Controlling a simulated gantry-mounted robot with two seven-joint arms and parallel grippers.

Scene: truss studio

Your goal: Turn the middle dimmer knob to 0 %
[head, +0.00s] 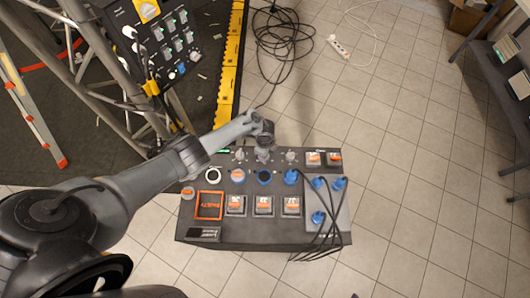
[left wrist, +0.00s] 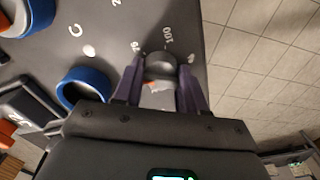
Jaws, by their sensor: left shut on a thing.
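The dark control panel (head: 213,168) lies in the middle of the head view, with a row of three dimmer knobs along its upper part. The left knob (head: 239,155) and the right knob (head: 290,156) are in plain view. My left gripper (head: 263,153) points down over the middle knob and largely hides it there. In the left wrist view the middle dimmer knob (left wrist: 160,65) sits between the two fingers of my left gripper (left wrist: 161,80), which is shut on it. White scale numbers, one reading 100, are printed around the knob. Its pointer setting cannot be read. My right gripper is not in view.
Blue sockets (head: 264,177) and plugs with black cables (head: 322,226) fill the lower right of the panel. A truss tower (head: 98,60) stands at the upper left. Tiled floor (head: 420,150) to the right is clear.

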